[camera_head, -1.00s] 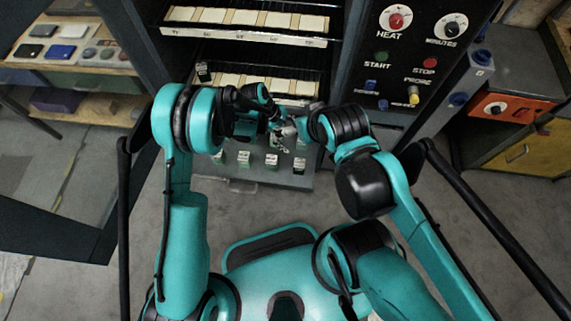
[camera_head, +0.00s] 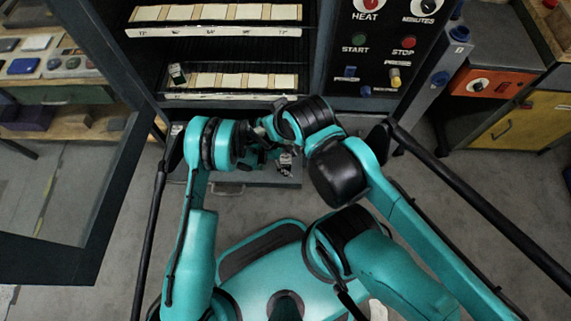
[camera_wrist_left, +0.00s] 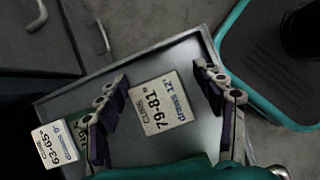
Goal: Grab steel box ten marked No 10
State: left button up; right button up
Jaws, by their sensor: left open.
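My left gripper (camera_head: 285,164) is in the middle of the head view, pointing down over a metal tray (camera_head: 287,182) that my arms mostly cover. In the left wrist view this gripper (camera_wrist_left: 160,78) is open and empty. Its fingers stand either side of a box labelled "79-81, draws 12" (camera_wrist_left: 160,104). A box labelled "63-65, draws 9" (camera_wrist_left: 54,145) stands at lower left.
An open cabinet with shelf rows of pale blocks (camera_head: 230,81) stands behind the tray, one small box (camera_head: 178,74) at its left. A control panel (camera_head: 378,45) is to the right. A glass-panelled door (camera_head: 95,175) is at left. Grey floor is clear around.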

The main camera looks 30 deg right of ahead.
pick_arm(q)
jog(key=shift+s+d+f, duration=0.1)
jog(key=shift+f, duration=0.2)
jog(key=shift+r, duration=0.1)
grip_shut()
jog(key=shift+r, duration=0.15)
